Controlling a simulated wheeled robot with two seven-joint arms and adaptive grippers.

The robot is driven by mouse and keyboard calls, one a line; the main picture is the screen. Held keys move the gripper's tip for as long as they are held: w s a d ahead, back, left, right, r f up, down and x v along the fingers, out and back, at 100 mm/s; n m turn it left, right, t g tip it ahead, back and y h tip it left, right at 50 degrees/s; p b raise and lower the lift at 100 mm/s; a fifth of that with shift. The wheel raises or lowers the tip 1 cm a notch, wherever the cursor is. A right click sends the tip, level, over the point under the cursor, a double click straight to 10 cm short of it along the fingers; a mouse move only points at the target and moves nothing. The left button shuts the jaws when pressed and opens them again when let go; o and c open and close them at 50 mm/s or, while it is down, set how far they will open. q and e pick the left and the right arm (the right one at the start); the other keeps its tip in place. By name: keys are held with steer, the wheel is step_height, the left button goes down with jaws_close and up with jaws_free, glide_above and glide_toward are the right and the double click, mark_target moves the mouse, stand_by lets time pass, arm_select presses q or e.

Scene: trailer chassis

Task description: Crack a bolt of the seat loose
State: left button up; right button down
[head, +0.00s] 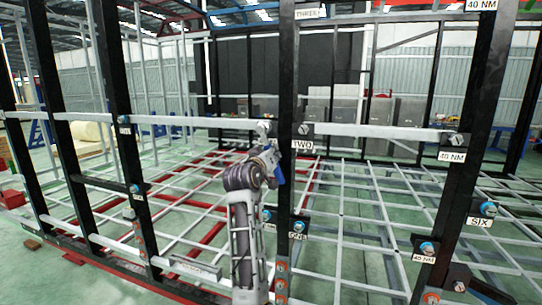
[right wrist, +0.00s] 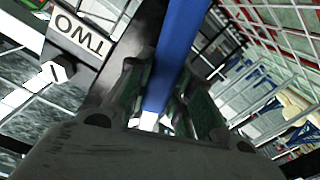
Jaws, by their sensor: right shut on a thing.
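My right arm rises at the centre of the head view, and its gripper (head: 270,158) is beside the black post near the label "TWO" (head: 303,145). In the right wrist view the right gripper (right wrist: 160,100) is shut on a blue tool (right wrist: 175,50), whose blue part also shows in the head view (head: 280,176). The tool's working end is hidden. A grey bolt (head: 304,129) sits above the "TWO" label. Below it, the seat labelled "ONE" (head: 298,237) carries a blue-ringed bolt (head: 299,226). My left gripper is not in view.
Black posts (head: 478,100) and pale crossbars (head: 375,131) form a frame before me. Other bolts sit by the labels "SIX" (head: 480,222) and "40 NM" (head: 452,156). Red and grey floor bars (head: 360,200) lie behind over the green floor.

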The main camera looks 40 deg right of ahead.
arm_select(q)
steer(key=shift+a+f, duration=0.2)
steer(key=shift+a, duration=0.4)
arm_select(e)
steer(key=shift+w, duration=0.15)
steer(key=shift+a, duration=0.35)
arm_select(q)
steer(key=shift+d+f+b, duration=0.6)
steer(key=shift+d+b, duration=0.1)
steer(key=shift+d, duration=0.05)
arm_select(e)
steer(key=v, duration=0.5)
steer(key=shift+s+a, duration=0.15)
steer(key=shift+s, duration=0.1)
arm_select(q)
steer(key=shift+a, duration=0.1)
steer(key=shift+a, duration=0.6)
